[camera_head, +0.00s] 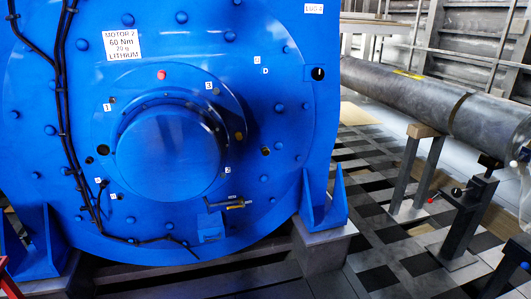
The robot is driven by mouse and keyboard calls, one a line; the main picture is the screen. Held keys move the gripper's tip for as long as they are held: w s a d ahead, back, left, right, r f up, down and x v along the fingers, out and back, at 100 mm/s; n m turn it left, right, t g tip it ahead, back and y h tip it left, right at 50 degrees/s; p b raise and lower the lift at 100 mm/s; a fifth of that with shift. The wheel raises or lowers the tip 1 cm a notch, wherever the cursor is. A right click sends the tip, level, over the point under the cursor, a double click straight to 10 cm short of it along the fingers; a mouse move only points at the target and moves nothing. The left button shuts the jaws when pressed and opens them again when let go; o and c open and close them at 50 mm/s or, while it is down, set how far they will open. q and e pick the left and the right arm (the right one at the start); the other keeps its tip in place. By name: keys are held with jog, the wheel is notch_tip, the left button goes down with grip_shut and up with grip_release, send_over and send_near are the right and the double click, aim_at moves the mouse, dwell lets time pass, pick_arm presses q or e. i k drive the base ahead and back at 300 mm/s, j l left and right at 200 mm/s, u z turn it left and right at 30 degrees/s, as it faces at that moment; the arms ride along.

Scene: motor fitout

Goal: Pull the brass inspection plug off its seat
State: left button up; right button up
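The large blue motor (300,130) fills the left and middle of the head view, with a round hub (168,155) at its centre. A small brass-coloured round piece (239,136) shows on the ring right of the hub. A short brass-coloured bar (236,204) lies near a blue bracket below right of the hub. I cannot tell which of these is the inspection plug. Neither of my grippers is in view.
A red knob (161,75) and black cables (64,110) are on the motor face. A long grey shaft (400,90) rests on a stand (418,165) at right. A dark post (465,215) stands nearer on the checkered floor. Blue feet (323,205) flank the motor.

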aim_at(266, 151)
jog(key=i+j+u, duration=0.15)
jog(key=i, duration=0.4)
jog(key=i+j+u, duration=0.15)
jog(key=i, duration=0.35)
jog(key=i+l+u, duration=0.35)
jog(key=l, duration=0.35)
jog(key=i+l+u, duration=0.4)
jog(key=l, duration=0.4)
jog(key=i+l+u, duration=0.15)
jog(key=l, duration=0.25)
jog(key=i+l+u, duration=0.2)
jog(key=l, duration=0.25)
jog(key=k+l+u, duration=0.1)
jog(key=l, duration=0.35)
jog(key=k+l+u, duration=0.1)
jog(key=k+l, duration=0.25)
jog(key=k+l+u, duration=0.1)
jog(key=k+l, duration=0.15)
jog(key=l, duration=0.2)
